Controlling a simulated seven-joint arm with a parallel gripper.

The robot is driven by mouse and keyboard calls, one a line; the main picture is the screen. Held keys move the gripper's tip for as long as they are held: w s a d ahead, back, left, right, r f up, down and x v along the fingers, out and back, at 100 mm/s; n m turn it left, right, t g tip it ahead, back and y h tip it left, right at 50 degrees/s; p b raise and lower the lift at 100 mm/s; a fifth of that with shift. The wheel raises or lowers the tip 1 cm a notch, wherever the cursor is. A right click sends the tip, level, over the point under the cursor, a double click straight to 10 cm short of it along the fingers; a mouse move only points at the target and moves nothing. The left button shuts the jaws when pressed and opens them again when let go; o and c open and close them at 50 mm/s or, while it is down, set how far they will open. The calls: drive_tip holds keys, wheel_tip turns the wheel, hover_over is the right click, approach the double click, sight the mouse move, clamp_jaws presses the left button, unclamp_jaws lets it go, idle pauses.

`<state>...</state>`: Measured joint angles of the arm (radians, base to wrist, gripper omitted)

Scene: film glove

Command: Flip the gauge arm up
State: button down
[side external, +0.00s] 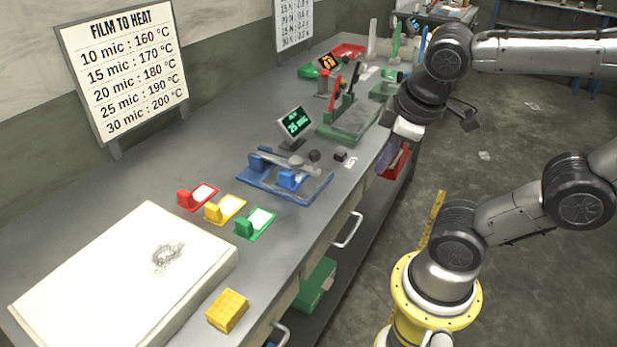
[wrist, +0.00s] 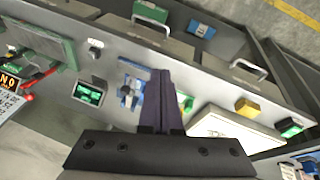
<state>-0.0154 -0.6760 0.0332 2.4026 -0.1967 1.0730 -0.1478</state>
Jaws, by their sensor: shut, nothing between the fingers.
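The blue gauge fixture (side external: 285,178) sits on the bench, with a grey gauge arm (side external: 285,160) lying low across it and a dark round knob (side external: 314,155) by its right end. A small display (side external: 295,122) reading "25 mic" stands just behind it.
Red (side external: 197,196), yellow (side external: 225,208) and green (side external: 256,222) small holders with white pieces lie in front of the fixture. A large white slab (side external: 120,275) and yellow block (side external: 228,309) are nearer. A green-based device with red and black levers (side external: 350,122) stands behind.

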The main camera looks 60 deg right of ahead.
drive_tip(key=w+d+n+g+h, duration=0.4)
drive_tip(key=n, duration=0.1)
drive_tip(key=n+g+h, duration=0.1)
drive_tip(key=n+h, duration=0.5)
drive_tip(key=n, duration=0.1)
hover_over(312, 189)
drive_tip(key=s+a, duration=0.1)
drive_tip(key=a, duration=0.4)
wheel_tip(312, 189, down, 6)
drive_tip(key=a+f+n, duration=0.1)
drive_tip(key=f, duration=0.1)
drive_tip(key=w+a+f+n+h, duration=0.1)
drive_tip(key=f, duration=0.1)
drive_tip(key=a+f+n+h, duration=0.1)
drive_tip(key=shift+w+a+f+t, duration=0.15)
drive_tip(key=shift+a+f+t, duration=0.05)
drive_tip(key=shift+f+t, duration=0.2)
drive_tip(key=shift+a+f+n, duration=0.3)
drive_tip(key=shift+a+n, duration=0.1)
drive_tip(key=shift+a, duration=0.05)
drive_tip(key=x, duration=1)
drive_tip(key=shift+d, duration=0.1)
drive_tip(key=shift+r, duration=0.15)
